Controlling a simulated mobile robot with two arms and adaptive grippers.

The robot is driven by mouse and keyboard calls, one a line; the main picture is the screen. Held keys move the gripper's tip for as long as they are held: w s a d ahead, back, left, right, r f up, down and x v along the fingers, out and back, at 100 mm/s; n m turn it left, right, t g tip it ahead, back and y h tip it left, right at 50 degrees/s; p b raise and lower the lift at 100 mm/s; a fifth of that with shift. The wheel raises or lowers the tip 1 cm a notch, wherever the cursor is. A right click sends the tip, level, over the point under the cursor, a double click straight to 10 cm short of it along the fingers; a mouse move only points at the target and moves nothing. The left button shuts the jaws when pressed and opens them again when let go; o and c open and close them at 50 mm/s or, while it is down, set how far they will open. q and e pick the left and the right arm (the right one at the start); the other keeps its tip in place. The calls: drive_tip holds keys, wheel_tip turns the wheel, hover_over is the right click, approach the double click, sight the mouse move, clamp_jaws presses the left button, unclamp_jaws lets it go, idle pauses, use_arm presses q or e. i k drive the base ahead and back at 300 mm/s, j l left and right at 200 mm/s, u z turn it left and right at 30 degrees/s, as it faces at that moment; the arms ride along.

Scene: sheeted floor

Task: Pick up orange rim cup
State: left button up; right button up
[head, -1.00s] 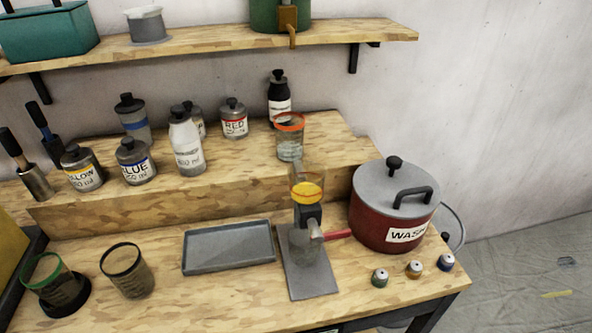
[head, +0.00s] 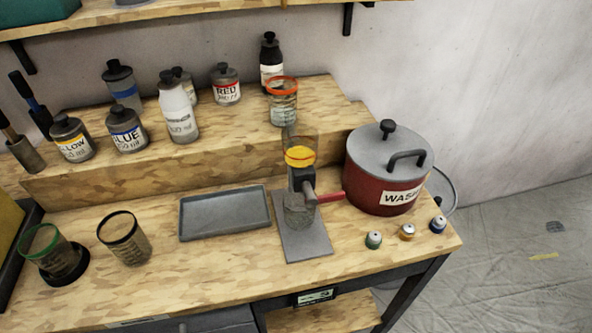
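The orange rim cup (head: 283,103) is a clear cup with an orange band round its top. It stands upright on the raised wooden step at the back of the bench, below and in front of a black-capped dark bottle (head: 271,62). Just in front of it, on the lower level, is a dispenser (head: 302,182) with a clear hopper holding something yellow. Neither of my grippers shows in the head view.
A red pot marked WASH (head: 385,175) stands right of the dispenser. A grey tray (head: 225,214), a black rim cup (head: 125,240) and a green rim cup (head: 52,255) are on the lower bench. Several labelled bottles line the step's left. A shelf (head: 200,12) hangs above.

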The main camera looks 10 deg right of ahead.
sight(283, 102)
drive_tip(key=k+l+u, duration=0.1)
drive_tip(key=l, duration=0.35)
drive_tip(key=k+l+u, duration=0.1)
drive_tip(key=l, duration=0.35)
drive_tip(key=k+l, duration=0.1)
drive_tip(key=l, duration=0.35)
drive_tip(key=k+l+u, duration=0.15)
drive_tip(key=l, duration=0.3)
drive_tip(key=k+l+u, duration=0.1)
drive_tip(key=l, duration=0.35)
